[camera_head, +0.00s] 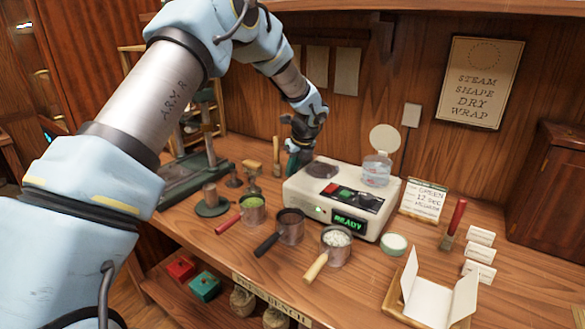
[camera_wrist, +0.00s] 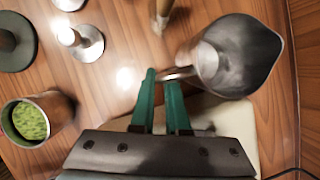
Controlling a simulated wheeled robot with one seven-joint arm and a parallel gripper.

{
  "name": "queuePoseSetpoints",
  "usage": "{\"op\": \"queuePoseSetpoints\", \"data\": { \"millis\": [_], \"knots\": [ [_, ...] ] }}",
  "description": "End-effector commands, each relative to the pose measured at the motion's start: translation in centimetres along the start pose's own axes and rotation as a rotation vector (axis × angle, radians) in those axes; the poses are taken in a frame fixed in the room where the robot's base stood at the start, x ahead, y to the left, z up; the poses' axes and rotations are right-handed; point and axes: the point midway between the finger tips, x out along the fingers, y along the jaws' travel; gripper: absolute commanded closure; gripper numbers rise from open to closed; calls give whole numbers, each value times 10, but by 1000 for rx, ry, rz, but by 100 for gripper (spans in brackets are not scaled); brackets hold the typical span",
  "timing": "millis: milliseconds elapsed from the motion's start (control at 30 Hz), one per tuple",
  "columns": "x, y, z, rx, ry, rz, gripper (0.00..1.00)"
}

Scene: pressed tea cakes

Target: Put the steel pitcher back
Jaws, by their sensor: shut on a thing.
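The steel pitcher (camera_wrist: 236,56) shows in the wrist view at the upper right, seen from above into its open mouth, its spout toward the top right. My gripper (camera_wrist: 160,76) has its two green fingers shut on the pitcher's handle, with the pitcher's body just right of the fingertips. In the head view my gripper (camera_head: 297,158) is behind the left back corner of the cream machine, pointing down. I cannot make out the pitcher there. Whether its base touches anything cannot be told.
The cream machine (camera_head: 300,190) reads READY and carries a clear jar (camera_head: 376,172). In front stand a green-filled cup (camera_head: 252,207), a dark-filled cup (camera_head: 290,226) and a white-filled cup (camera_head: 336,247). A green-based press (camera_head: 190,175) stands left. A brush (camera_head: 276,155) stands near my gripper.

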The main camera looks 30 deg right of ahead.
Motion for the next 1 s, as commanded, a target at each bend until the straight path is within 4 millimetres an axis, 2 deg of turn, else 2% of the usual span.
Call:
{"op": "queuePoseSetpoints", "data": {
  "millis": [233, 267, 500, 833, 1000],
  "knots": [
    [2, 0, -1, 0, -1, -1, 100],
    [2, 0, -1, 0, 0, 0, 84],
    [1, 0, -1, 0, 0, 0, 57],
    [-4, -1, 0, 0, -1, -2, 57],
    [-27, -1, 0, 0, -2, -4, 57]
  ]
}}
